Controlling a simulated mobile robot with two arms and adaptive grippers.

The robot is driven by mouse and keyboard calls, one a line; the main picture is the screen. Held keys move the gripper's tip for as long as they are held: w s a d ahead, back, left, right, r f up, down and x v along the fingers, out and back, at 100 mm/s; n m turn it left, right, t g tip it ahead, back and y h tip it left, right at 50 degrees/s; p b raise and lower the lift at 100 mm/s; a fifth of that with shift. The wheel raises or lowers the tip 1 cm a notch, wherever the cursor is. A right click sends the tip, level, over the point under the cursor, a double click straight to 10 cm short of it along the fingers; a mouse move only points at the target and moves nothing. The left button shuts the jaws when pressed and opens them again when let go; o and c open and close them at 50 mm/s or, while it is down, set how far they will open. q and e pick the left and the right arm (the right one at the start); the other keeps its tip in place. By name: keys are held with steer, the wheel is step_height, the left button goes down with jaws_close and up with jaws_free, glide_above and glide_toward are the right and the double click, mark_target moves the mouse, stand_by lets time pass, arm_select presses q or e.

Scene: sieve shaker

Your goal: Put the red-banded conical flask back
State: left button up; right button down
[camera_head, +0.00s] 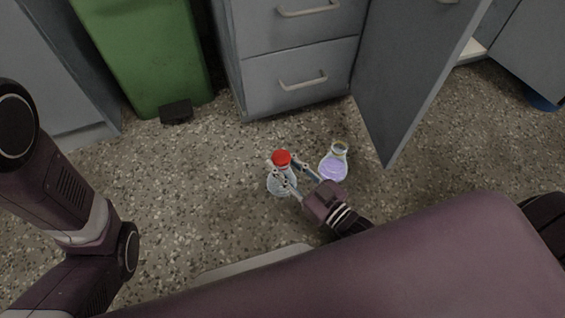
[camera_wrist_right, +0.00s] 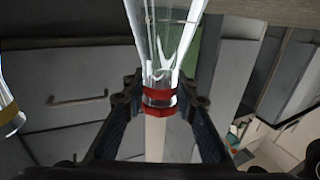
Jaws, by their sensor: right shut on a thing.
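The red-banded conical flask (camera_head: 281,186) is clear glass with a red top, in the middle of the head view against the speckled floor. My right gripper (camera_head: 283,170) is shut on it near the neck. In the right wrist view the flask's red band (camera_wrist_right: 159,110) sits between the two dark fingers of my right gripper (camera_wrist_right: 160,95), the glass widening away above it. I cannot tell how high the flask is above the floor. My left gripper is out of view; only my left arm shows.
A second flask with purple liquid and a yellowish neck band (camera_head: 333,164) is just right of my gripper. A grey drawer cabinet (camera_head: 300,68) stands behind, with an open door (camera_head: 412,75) reaching forward on the right. A green bin (camera_head: 145,55) stands back left. Floor at left is clear.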

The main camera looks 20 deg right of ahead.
steer(key=shift+f, duration=0.1)
steer(key=c, duration=1.6)
jaws_free()
steer(key=shift+s+d+r+p, duration=0.15)
steer(key=shift+s+r+p, duration=0.05)
steer(key=shift+s+p, duration=0.1)
steer(key=p+v, duration=0.5)
steer(key=v, duration=0.6)
steer(key=shift+s+d, duration=0.1)
steer(key=shift+s, duration=0.1)
steer(key=shift+f, duration=0.1)
